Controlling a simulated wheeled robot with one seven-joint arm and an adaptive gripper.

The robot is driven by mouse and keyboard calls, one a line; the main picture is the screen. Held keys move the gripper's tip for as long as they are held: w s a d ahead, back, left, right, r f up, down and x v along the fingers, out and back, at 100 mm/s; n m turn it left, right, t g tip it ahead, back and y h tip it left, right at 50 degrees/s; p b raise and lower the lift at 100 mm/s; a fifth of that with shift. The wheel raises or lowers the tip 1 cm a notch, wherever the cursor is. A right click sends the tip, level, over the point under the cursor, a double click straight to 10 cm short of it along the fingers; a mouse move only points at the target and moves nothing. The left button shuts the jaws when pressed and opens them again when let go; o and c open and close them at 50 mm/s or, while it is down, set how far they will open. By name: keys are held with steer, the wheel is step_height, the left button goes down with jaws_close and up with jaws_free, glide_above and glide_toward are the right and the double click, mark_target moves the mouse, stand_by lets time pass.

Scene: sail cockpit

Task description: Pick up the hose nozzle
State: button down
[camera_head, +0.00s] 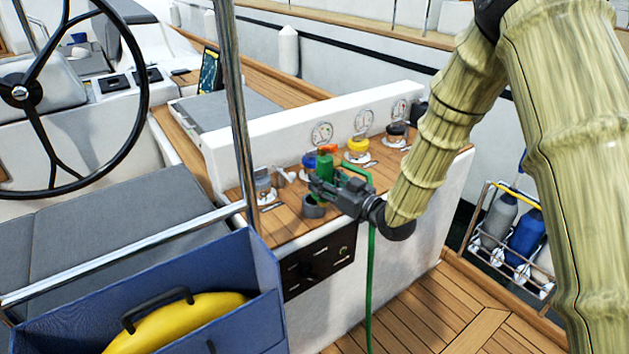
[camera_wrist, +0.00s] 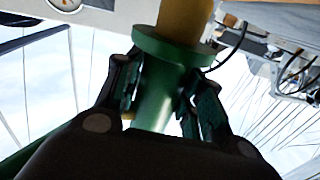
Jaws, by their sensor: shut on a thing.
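The hose nozzle (camera_head: 325,164) is green with an orange tip, seen over the wooden console top. My gripper (camera_head: 322,186) reaches in from the right, its fingers closed around the nozzle's body. In the wrist view the green nozzle (camera_wrist: 157,92) stands between my two fingers, with a wide green collar and an orange-yellow part above. A green hose (camera_head: 370,285) hangs down in front of the console, below my gripper.
The wooden console top (camera_head: 286,225) carries blue, yellow and black knobs and a grey cleat-like fitting (camera_head: 264,186). A steel pole (camera_head: 237,110) stands to the left. A blue box (camera_head: 255,270) with a yellow item is at front left. A bottle rack (camera_head: 510,235) is at right.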

steer(key=s+d+r+p, duration=0.2)
steer(key=s+d+r, duration=0.2)
steer(key=s+d, duration=0.4)
steer(key=shift+s+d, duration=0.25)
steer(key=shift+s, duration=0.15)
steer(key=shift+w, duration=0.1)
stand_by(0.4)
